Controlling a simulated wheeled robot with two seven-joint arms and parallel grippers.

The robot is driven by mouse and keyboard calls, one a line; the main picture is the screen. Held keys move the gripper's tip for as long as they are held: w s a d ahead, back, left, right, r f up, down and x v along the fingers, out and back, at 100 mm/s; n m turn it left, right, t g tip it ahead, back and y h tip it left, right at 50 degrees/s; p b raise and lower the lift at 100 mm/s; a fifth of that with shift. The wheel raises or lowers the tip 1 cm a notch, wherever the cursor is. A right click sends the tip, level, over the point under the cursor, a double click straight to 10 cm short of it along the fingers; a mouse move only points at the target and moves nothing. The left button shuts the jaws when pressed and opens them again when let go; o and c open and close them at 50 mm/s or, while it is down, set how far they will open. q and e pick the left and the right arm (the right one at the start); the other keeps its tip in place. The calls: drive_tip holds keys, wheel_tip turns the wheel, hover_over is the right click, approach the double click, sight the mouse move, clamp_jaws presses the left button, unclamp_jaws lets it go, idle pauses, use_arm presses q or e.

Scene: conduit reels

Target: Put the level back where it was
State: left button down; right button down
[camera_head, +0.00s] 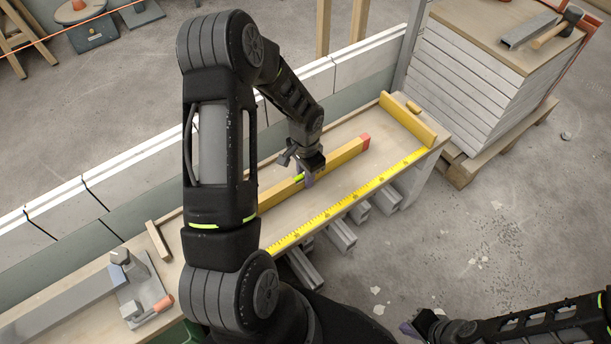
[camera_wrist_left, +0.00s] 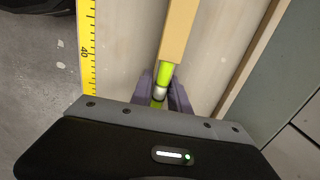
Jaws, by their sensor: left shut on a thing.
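The level is a long yellow bar (camera_head: 340,160) with a red end cap. It lies along the wooden bench (camera_head: 345,132), and I cannot tell whether it touches the bench top. My left gripper (camera_head: 304,176) is shut around the level's middle, beside its green vial. In the left wrist view the level (camera_wrist_left: 179,35) runs away from between the purple fingers of my left gripper (camera_wrist_left: 161,95). My own arm hides part of the level in the head view. My right gripper (camera_head: 412,329) shows only partly at the bottom, away from the bench; its jaws are unclear.
A yellow measuring tape (camera_head: 340,206) runs along the bench's front edge. A yellow stop bar (camera_head: 407,121) crosses the right end, with a small wooden block (camera_head: 413,107) beside it. A wooden strip (camera_head: 157,241) and a clamp-like fixture (camera_head: 140,290) are at the left. Stacked boards (camera_head: 462,80) stand at right.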

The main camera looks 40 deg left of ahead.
use_arm(q)
drive_tip(key=c, duration=1.7)
unclamp_jaws()
drive_tip(key=shift+f, duration=0.2)
drive_tip(key=o, duration=0.4)
drive_tip(key=shift+o, duration=0.2)
drive_tip(key=shift+r, duration=0.1)
drive_tip(key=shift+r, duration=0.35)
wheel_tip(320, 180, up, 12)
drive_tip(key=shift+f+p, duration=0.2)
drive_tip(key=shift+p, duration=0.9)
drive_tip(key=shift+f, duration=0.1)
